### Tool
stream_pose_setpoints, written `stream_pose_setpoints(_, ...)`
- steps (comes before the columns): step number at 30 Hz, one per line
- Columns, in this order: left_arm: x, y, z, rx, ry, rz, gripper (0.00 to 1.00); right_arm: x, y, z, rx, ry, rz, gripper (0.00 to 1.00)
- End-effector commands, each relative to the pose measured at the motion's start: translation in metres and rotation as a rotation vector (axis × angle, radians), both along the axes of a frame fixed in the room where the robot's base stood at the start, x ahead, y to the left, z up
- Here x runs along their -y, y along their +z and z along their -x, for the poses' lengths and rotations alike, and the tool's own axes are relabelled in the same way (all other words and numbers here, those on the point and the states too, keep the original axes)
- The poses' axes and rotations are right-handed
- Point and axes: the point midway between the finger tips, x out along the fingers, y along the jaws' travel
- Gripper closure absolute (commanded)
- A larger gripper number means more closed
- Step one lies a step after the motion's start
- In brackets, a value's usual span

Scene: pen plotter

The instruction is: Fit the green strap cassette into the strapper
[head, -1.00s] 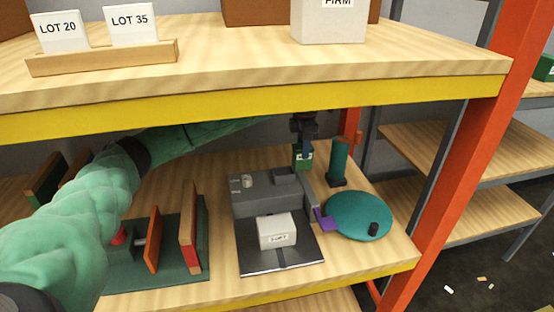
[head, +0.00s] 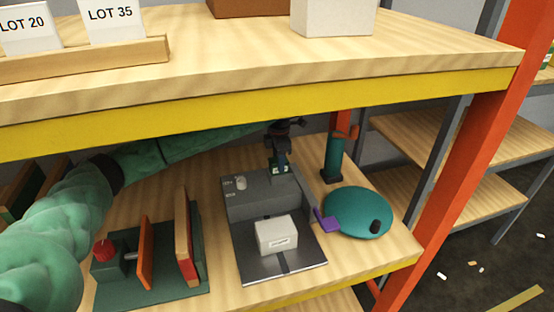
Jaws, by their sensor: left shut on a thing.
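The strapper (head: 262,204) is a grey machine with a dark base plate on the lower shelf, and a small white labelled box (head: 276,235) sits on its plate. My left gripper (head: 279,164) reaches in under the upper shelf and is at the back of the strapper's top. It is shut on the green strap cassette (head: 279,169), of which only a small green and white part shows between the fingers. I cannot tell whether the cassette touches the strapper. My right gripper is not in view.
The upper shelf with its yellow edge (head: 260,107) hangs over the work area. A teal turntable (head: 358,213) and a teal post (head: 333,158) stand right of the strapper. A green fixture with orange and red plates (head: 150,250) stands left. An orange upright (head: 450,170) bounds the right.

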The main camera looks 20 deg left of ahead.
Motion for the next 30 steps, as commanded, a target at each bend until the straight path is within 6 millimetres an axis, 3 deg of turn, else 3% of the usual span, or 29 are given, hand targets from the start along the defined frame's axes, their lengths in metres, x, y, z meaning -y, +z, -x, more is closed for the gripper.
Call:
stream_pose_setpoints(11, -0.001, -0.001, 0.000, 0.000, 0.001, -0.001, 0.89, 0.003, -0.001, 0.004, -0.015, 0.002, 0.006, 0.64)
stream_pose_setpoints(12, -0.001, -0.001, 0.000, 0.000, 0.001, -0.001, 0.56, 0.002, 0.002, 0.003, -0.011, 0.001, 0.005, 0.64)
stream_pose_setpoints(15, -0.001, -0.001, 0.000, -0.001, 0.001, -0.001, 0.42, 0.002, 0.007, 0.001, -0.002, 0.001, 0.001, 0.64)
stream_pose_setpoints(27, -0.001, 0.001, 0.000, -0.001, 0.001, -0.001, 0.42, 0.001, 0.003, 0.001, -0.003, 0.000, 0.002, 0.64)
stream_pose_setpoints(30, -0.001, 0.005, -0.001, 0.001, 0.000, -0.001, 0.42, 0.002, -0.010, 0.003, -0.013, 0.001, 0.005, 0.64)
